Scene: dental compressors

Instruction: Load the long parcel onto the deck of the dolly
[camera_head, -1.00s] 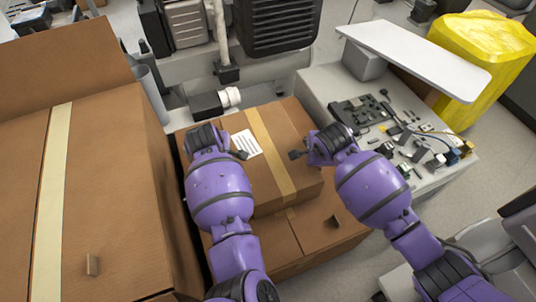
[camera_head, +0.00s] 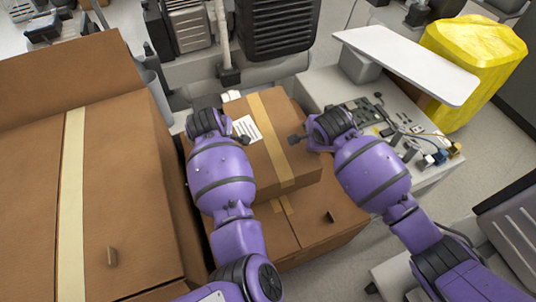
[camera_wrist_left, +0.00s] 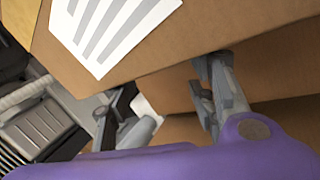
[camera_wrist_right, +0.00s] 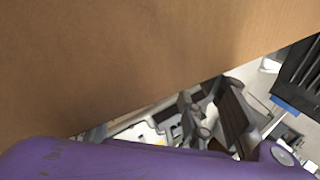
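The long parcel (camera_head: 288,147), a brown box with a tape strip and a white label, lies on top of a larger carton (camera_head: 325,222). My left gripper (camera_head: 236,138) is at its left side, by the label. In the left wrist view the parcel (camera_wrist_left: 160,55) is close, and the fingers (camera_wrist_left: 160,105) stand apart with nothing between them. My right gripper (camera_head: 305,137) is at its right side. In the right wrist view the parcel's brown face (camera_wrist_right: 130,60) fills the top, and the fingers look spread and empty. I cannot make out the dolly.
A tall taped carton (camera_head: 120,190) stands close on the left. A white bench (camera_head: 432,178) with small parts and a raised white shelf (camera_head: 410,65) are on the right. Dark compressor machines (camera_head: 277,30) stand behind. A yellow wrapped object (camera_head: 475,60) is at the far right.

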